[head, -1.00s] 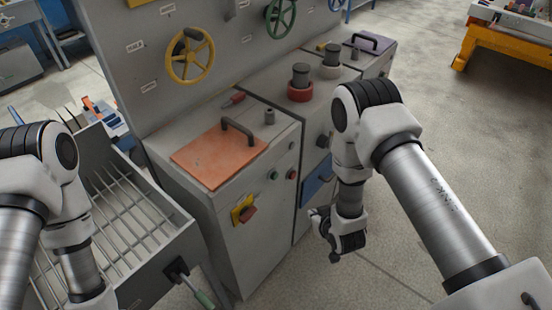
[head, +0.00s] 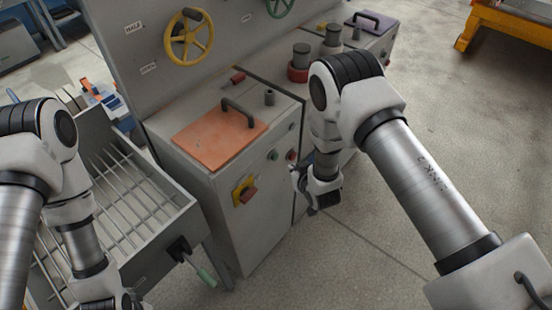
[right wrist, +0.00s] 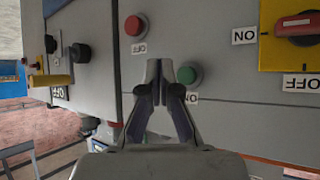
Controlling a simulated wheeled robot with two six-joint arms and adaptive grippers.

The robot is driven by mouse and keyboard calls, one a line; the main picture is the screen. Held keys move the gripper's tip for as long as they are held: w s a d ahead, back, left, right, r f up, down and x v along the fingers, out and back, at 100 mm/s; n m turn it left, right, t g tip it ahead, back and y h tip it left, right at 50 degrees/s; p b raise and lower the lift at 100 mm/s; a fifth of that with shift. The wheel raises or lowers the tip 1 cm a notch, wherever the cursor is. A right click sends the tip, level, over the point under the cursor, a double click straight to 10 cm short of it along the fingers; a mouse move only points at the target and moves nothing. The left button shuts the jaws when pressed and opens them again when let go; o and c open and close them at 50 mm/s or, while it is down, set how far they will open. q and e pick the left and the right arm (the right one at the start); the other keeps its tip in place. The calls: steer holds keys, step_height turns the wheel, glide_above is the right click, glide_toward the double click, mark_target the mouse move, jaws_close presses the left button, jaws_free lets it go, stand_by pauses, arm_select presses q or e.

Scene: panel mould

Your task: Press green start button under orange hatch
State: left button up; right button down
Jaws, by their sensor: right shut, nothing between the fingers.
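The green button (head: 272,155) is on the grey cabinet's front, below the orange hatch (head: 215,140), which lies flat on the cabinet top with a dark handle. In the right wrist view, the green button (right wrist: 188,74) shows just right of the fingertips. My right gripper (head: 297,178) is shut and empty in front of the cabinet; it also shows in the right wrist view (right wrist: 159,68). I cannot tell whether it touches the panel. My left gripper (head: 122,302) is partly cut off at the bottom edge, its jaws unclear.
A red button (right wrist: 134,26) sits near the green one, with a yellow-plated red switch (right wrist: 292,28) further along the panel. In the head view this switch (head: 244,190) is lower left. A wire-rack tray (head: 130,210) stands left of the cabinet. Open floor lies right.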

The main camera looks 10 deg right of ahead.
mark_target(274, 157)
steer(key=shift+w+a+b, duration=0.5)
steer(key=shift+w+a, duration=0.6)
steer(key=shift+w, duration=0.3)
stand_by(0.3)
steer(key=shift+w+a, duration=0.25)
steer(key=shift+w, duration=0.1)
steer(key=shift+w+a+b, duration=0.3)
steer(key=shift+w+b, duration=0.05)
steer(key=shift+b, duration=0.1)
stand_by(0.6)
stand_by(0.3)
steer(key=shift+s+d, duration=0.55)
steer(key=shift+s, duration=0.15)
steer(key=shift+p, duration=0.3)
